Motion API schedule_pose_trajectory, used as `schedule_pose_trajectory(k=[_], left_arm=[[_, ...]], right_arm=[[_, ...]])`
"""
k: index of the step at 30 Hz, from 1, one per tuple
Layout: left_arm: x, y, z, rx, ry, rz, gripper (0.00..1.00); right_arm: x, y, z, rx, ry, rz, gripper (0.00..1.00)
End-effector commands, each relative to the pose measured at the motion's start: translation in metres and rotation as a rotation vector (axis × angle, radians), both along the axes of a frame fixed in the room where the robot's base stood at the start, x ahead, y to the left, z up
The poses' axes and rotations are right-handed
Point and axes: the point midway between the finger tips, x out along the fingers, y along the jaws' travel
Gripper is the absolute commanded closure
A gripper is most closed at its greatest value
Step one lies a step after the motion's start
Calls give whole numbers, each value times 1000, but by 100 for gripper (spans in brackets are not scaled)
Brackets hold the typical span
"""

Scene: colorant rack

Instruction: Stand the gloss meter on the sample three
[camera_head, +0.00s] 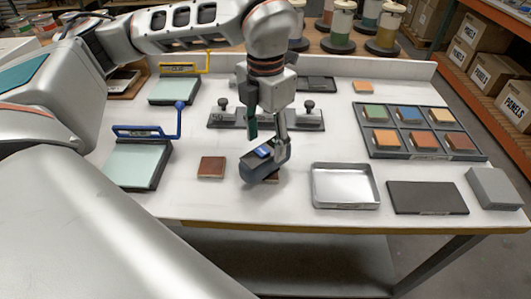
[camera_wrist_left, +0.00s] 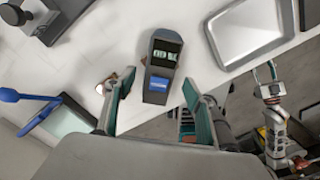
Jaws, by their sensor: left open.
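The gloss meter (camera_head: 258,166) is a dark block with a blue label, near the front middle of the white table. In the left wrist view the gloss meter (camera_wrist_left: 161,62) shows its display and blue label. In the head view it looks tilted. A sliver of brown tile (camera_head: 273,179) shows at its lower right; I cannot tell whether the meter rests on it. My left gripper (camera_head: 268,143) is open, its fingers just above and around the meter. Another brown tile (camera_head: 211,167) lies to the left. I cannot read which is sample three. What looks like my right gripper (camera_wrist_left: 267,78) shows at the right.
An empty metal tray (camera_head: 346,187), a dark flat plate (camera_head: 428,197) and a grey block (camera_head: 493,188) stand to the right. A rack of coloured tiles (camera_head: 468,152) is behind them. A dark bar with knobs (camera_head: 225,118) stands behind the meter. A blue-handled board (camera_head: 138,165) is left.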

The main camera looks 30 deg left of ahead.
Motion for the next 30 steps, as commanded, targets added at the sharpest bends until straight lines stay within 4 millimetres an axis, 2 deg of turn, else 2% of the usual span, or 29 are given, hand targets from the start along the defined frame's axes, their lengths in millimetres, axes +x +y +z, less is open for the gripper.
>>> schedule_pose_trajectory(k=[3, 10, 30], left_arm=[[1, 0, 25, 0, -4, 1, 46], [0, 0, 51, 0, -1, 0, 46], [0, 0, 56, 0, 1, 0, 46]], right_arm=[[0, 0, 2, 0, -1, 0, 60], [1, 0, 4, 1, -2, 0, 60], [1, 0, 4, 0, -3, 0, 60]])
